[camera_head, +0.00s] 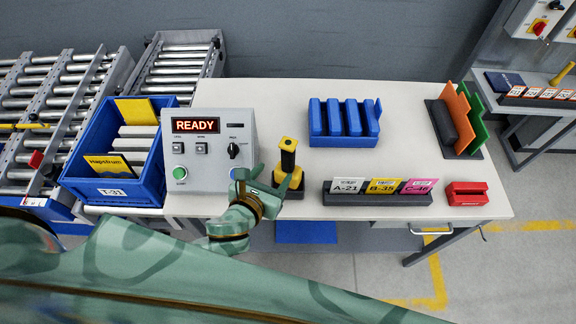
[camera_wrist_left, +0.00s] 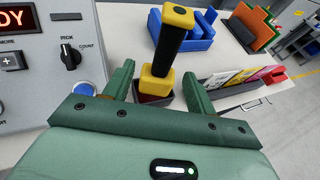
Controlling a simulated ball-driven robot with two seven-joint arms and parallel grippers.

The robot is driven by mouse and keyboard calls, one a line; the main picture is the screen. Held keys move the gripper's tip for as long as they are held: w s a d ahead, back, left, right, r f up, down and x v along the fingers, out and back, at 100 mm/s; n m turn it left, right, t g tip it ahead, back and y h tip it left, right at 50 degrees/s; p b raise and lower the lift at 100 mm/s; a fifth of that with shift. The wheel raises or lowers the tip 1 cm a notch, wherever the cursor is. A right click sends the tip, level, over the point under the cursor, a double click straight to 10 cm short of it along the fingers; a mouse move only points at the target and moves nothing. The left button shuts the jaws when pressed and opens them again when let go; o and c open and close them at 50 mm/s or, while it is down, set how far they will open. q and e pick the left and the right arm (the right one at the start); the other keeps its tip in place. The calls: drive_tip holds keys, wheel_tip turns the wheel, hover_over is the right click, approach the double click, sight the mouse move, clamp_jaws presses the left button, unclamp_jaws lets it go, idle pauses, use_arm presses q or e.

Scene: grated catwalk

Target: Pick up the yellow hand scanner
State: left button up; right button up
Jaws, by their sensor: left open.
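The yellow hand scanner (camera_head: 288,160) has a black grip and stands upright in a dark holder (camera_head: 294,192) near the table's front edge, right of the control box. In the left wrist view the scanner (camera_wrist_left: 172,45) rises ahead of the jaws, its yellow lower part just beyond and between the fingertips. My left gripper (camera_head: 268,186) is open, close in front of the scanner; its two green fingers (camera_wrist_left: 157,88) show apart in the wrist view. I cannot tell whether either finger touches it. My right gripper is not in view.
The grey control box (camera_head: 212,153) reading READY stands left of the scanner. A card rack (camera_head: 376,199) and red block (camera_head: 466,193) sit to its right, a blue rack (camera_head: 345,120) behind. A blue crate (camera_head: 75,181) lies at left. The table's middle (camera_head: 400,155) is clear.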

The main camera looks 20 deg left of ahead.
sight(283, 162)
use_arm(q)
drive_tip(key=x, duration=0.5)
drive_tip(key=shift+w+f, duration=0.15)
drive_tip(key=shift+w, duration=0.05)
drive_tip(key=x, duration=0.2)
drive_tip(key=d+b+x, duration=0.1)
drive_tip(key=x, duration=0.2)
drive_tip(key=shift+f, duration=0.15)
drive_tip(key=c, duration=1.2)
